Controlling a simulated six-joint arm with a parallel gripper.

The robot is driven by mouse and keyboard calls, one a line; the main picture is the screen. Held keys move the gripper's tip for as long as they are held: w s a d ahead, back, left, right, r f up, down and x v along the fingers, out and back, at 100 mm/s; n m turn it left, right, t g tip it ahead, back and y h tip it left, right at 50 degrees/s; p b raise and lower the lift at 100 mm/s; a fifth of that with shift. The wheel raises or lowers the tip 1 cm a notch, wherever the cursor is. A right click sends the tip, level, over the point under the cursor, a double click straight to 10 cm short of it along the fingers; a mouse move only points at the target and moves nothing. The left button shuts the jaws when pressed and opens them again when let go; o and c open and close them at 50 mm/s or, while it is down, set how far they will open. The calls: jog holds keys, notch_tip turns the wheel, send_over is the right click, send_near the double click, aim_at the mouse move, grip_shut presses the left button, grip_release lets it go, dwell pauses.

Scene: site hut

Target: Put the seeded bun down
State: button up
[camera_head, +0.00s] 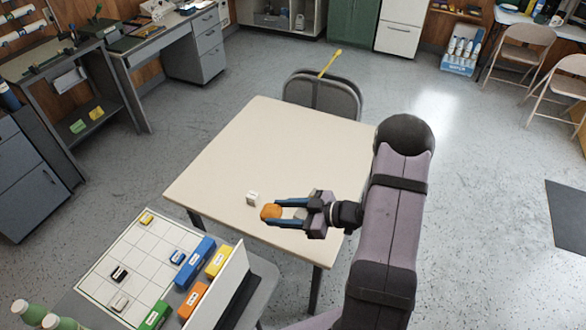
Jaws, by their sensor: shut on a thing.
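The seeded bun (270,212) is a small orange-brown round thing between the fingertips of my gripper. My gripper (276,211) has blue fingers and is shut on the bun, pointing left over the near part of the cream table (290,140). I cannot tell whether the bun touches the table top or hangs just above it. A greyish rounded thing (301,213) shows between the fingers nearer the palm; I cannot tell whether it lies on the table.
A small white block (252,198) stands on the table just left of the bun. The table's far and left parts are clear. A white gridded board (140,265) with coloured blocks lies at the lower left. A dark chair (322,92) stands behind the table.

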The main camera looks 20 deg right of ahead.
jog(key=s+r+p, duration=0.3)
jog(key=r, duration=0.1)
jog(key=w+d+m+t+h+b, duration=0.2)
jog(key=w+d+m+h+b, duration=0.6)
jog(key=w+d, duration=0.5)
jog(key=w+d+m+t+h+b, duration=0.2)
jog(key=w+d+m+h+b, duration=0.45)
jog(key=w+d+b, duration=0.6)
jog(key=m+g+h+b, duration=0.3)
jog(key=m+h+b, duration=0.25)
jog(key=b, duration=0.85)
send_over(290, 181)
notch_tip(290, 181, down, 15)
jog(key=shift+n, duration=0.4)
jog(key=shift+f+b, duration=1)
jog(key=shift+f, duration=3.8)
